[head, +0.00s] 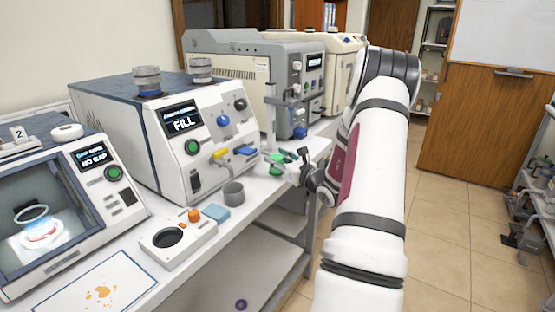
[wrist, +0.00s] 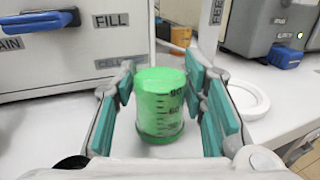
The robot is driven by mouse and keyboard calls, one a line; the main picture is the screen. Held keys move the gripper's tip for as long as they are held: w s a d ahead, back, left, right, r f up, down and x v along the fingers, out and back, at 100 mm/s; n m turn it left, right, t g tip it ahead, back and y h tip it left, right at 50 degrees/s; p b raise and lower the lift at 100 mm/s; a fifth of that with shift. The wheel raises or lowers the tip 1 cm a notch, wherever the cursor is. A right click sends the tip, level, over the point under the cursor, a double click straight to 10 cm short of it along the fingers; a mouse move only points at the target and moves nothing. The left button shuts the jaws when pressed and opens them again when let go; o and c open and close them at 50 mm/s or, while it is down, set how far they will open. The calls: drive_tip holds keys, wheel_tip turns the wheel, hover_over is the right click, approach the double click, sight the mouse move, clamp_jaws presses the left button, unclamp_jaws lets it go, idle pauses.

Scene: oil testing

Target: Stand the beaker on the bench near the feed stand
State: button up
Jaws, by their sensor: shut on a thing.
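The beaker (wrist: 160,105) is green with dark graduation marks and stands upright between the teal finger pads in the wrist view. My gripper (wrist: 162,115) is shut on it from both sides. In the head view my gripper (head: 284,165) is over the bench (head: 262,192) in front of the machine marked FILL, with green of the beaker showing beside it. I cannot tell whether the beaker's base touches the bench. A slim white upright (head: 271,118) stands behind the gripper; I cannot tell whether it is the feed stand.
The FILL machine (head: 185,150) is close on the left, with blue and yellow levers. A grey cup (head: 233,193), a blue pad (head: 215,212) and a white panel (head: 178,238) lie nearer.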

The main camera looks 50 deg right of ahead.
drive_tip(key=shift+f, duration=0.15)
drive_tip(key=o, duration=1.3)
drive_tip(key=shift+c, duration=0.2)
